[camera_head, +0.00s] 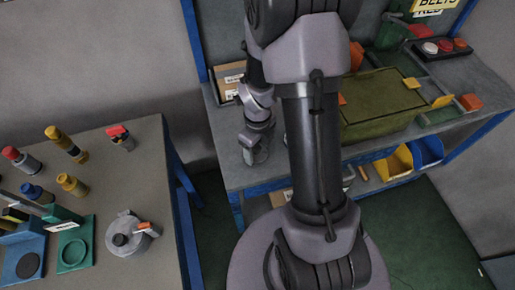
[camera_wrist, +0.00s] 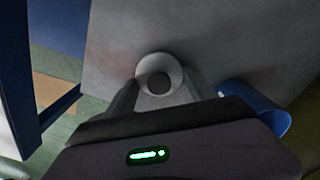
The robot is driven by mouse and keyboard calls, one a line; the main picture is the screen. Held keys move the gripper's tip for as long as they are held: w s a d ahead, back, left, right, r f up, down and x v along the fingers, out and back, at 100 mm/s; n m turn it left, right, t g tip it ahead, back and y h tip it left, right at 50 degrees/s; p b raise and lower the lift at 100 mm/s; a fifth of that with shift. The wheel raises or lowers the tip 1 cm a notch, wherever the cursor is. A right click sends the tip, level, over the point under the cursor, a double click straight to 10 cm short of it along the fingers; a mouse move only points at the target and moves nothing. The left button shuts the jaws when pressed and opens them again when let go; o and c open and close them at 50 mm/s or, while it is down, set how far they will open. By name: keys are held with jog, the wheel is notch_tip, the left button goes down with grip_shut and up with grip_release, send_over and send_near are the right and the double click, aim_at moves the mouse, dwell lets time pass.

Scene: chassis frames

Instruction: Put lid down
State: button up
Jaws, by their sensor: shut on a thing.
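My gripper (camera_head: 250,148) is low over the left end of the grey workbench (camera_head: 222,122). In the wrist view its two fingers (camera_wrist: 157,92) are shut on a small round thing with a pale rim and a dark centre, which I take for the lid (camera_wrist: 160,66). In the head view the lid (camera_head: 262,156) shows only as a small grey edge at the fingertips. I cannot tell whether it touches the bench top.
A green case (camera_head: 375,118) and a carton (camera_head: 229,78) stand on the workbench. Yellow (camera_head: 394,163) and blue (camera_head: 428,150) bins sit below. The left table (camera_head: 125,172) holds several bottles and a grey round pot (camera_head: 128,238).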

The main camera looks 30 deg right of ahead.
jog(key=o, duration=1.4)
